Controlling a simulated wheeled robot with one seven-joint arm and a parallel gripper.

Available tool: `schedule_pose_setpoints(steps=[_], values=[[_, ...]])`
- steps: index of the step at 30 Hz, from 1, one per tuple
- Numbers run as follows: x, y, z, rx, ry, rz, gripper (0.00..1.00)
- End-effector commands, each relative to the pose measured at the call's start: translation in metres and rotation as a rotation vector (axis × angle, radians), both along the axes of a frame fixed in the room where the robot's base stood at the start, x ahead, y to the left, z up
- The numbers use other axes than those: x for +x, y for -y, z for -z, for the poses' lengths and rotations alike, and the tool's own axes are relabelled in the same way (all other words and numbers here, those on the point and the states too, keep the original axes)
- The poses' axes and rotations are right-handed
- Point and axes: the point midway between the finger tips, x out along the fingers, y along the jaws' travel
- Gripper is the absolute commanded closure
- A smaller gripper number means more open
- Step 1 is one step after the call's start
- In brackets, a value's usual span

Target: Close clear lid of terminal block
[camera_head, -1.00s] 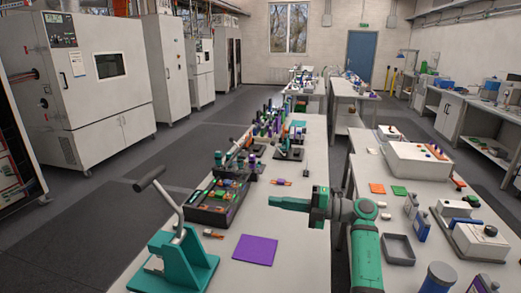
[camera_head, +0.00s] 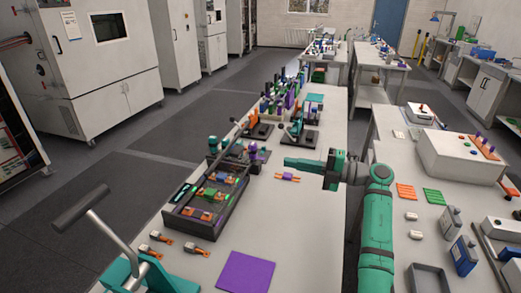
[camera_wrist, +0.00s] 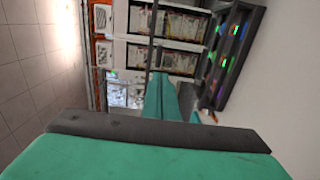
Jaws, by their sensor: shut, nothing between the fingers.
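My gripper (camera_head: 288,162) is teal and shut, with nothing in it. In the head view it points left above the near bench, a little right of a dark open-topped tray. In the wrist view my gripper's teal fingers (camera_wrist: 165,98) lie together in the middle. The dark tray (camera_head: 182,227) holds several small modules with orange, green and teal parts (camera_head: 205,195). I cannot tell which part is the terminal block. I cannot make out a clear lid or its position in either view.
Several small orange-tipped parts (camera_head: 196,249) lie in front of the tray. A purple mat (camera_head: 247,272) lies nearby. A lever press (camera_head: 95,230) stands at lower left. An orange and purple piece (camera_head: 287,177) lies near my gripper. Racks of tools stand behind.

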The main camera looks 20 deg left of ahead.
Motion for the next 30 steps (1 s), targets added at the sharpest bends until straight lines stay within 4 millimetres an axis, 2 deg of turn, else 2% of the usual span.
schedule_pose_setpoints(steps=[5, 8, 21, 25, 30], values=[[0.000, -0.013, 0.000, 0.000, 0.000, -0.002, 1.00], [0.001, -0.027, 0.000, 0.000, 0.000, 0.000, 1.00], [0.003, -0.109, -0.001, 0.000, 0.001, -0.003, 1.00], [0.004, -0.126, -0.001, 0.002, 0.000, -0.002, 1.00], [0.004, -0.138, -0.001, 0.000, 0.000, -0.001, 1.00]])
